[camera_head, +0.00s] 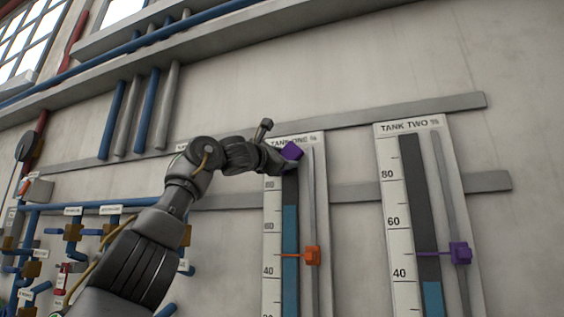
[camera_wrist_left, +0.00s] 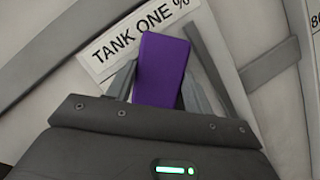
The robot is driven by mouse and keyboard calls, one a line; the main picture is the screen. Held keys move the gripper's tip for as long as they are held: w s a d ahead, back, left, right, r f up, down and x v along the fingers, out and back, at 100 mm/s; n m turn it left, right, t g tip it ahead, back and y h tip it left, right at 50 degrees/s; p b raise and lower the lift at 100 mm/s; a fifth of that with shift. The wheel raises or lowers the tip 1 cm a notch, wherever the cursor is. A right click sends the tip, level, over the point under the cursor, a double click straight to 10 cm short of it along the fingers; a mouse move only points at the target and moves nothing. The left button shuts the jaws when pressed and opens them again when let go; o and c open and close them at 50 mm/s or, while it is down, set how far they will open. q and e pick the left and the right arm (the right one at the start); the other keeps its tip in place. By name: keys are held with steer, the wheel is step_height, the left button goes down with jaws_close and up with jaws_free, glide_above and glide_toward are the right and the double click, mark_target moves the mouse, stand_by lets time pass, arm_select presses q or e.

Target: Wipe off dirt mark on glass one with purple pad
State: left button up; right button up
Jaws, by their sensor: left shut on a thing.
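The purple pad (camera_head: 292,152) is at the top of the tank one gauge (camera_head: 273,225), just below its label. My left gripper (camera_head: 283,157) is shut on the pad, which also shows upright between the fingers in the left wrist view (camera_wrist_left: 161,68). The glass of tank one (camera_head: 290,240) is a dark column with blue fill below. No dirt mark is visible; the pad and gripper hide the upper end of the glass. I cannot tell whether the pad touches the glass. My right gripper is not in view.
An orange slider (camera_head: 311,255) sits on tank one's right rail. The tank two gauge (camera_head: 403,215) with a purple slider (camera_head: 460,253) stands to the right. Blue pipes with valves (camera_head: 73,232) fill the lower left.

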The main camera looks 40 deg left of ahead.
arm_select(q)
steer(key=shift+r, duration=0.45)
steer(key=shift+d+r, duration=0.15)
steer(key=shift+r, duration=0.35)
steer(key=shift+w+r, duration=0.1)
steer(key=shift+r, duration=0.1)
steer(key=shift+f, duration=0.1)
steer(key=shift+s+f+b, duration=0.15)
steer(key=shift+s+b, duration=0.35)
steer(key=shift+b, duration=0.05)
steer(key=shift+s+d+b, duration=0.3)
steer(key=shift+s+b, duration=0.1)
steer(key=shift+s, duration=0.35)
steer(key=shift+s+d+b, duration=0.25)
steer(key=shift+s+b, duration=0.1)
steer(key=shift+s, duration=0.45)
steer(key=shift+s+d+b, duration=0.3)
steer(key=shift+s+b, duration=0.1)
steer(key=shift+s, duration=0.35)
